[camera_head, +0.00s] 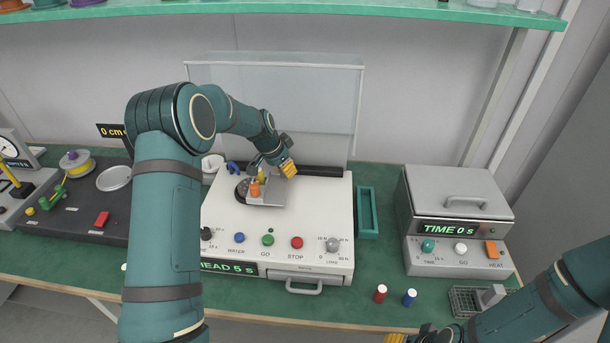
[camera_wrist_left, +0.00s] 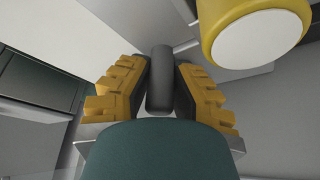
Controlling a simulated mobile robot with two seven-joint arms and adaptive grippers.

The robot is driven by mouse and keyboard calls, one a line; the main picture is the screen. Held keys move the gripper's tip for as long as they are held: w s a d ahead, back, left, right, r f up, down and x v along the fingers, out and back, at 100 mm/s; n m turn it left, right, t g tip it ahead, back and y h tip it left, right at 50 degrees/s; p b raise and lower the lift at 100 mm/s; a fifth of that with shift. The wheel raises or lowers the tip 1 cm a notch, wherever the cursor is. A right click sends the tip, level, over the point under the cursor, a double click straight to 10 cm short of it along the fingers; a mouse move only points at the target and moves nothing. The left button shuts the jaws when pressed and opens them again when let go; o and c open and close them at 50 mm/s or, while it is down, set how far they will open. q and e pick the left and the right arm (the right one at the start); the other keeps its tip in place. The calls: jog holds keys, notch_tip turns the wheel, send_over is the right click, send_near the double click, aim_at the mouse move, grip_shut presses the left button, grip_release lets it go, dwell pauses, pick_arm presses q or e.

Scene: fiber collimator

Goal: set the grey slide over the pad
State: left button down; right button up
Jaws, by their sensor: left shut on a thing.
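The grey slide (camera_head: 268,198) is a flat plate on the white machine's top, beneath my left gripper. A dark round pad (camera_head: 242,190) shows at the plate's left edge, and I cannot tell how much of it the plate covers. My left gripper (camera_head: 287,170) reaches in over the plate's back right. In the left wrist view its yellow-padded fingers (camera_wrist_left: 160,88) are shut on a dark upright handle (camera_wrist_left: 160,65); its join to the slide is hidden. My right gripper (camera_head: 396,339) shows only partly at the bottom edge, so its jaws cannot be judged.
A yellow cylinder (camera_wrist_left: 260,38) is close to my left fingers in the wrist view. The white machine (camera_head: 325,215) has a clear raised cover (camera_head: 290,95) behind. A green tray (camera_head: 367,212) lies to its right.

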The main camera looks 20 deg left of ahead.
aim_at(275, 172)
pick_arm(q)
jog(key=shift+s+a+f+b, duration=0.15)
jog(key=shift+s+a, duration=0.15)
jog(key=shift+a, duration=0.6)
jog(key=shift+s+a+b, duration=0.15)
jog(key=shift+s+a, duration=0.1)
jog(key=shift+a, duration=0.6)
jog(key=c, duration=0.8)
grip_release()
jog(key=shift+a, duration=0.15)
jog(key=shift+c, duration=0.2)
jog(key=shift+r, duration=0.45)
jog(key=v, duration=1.1)
jog(key=shift+s, duration=0.25)
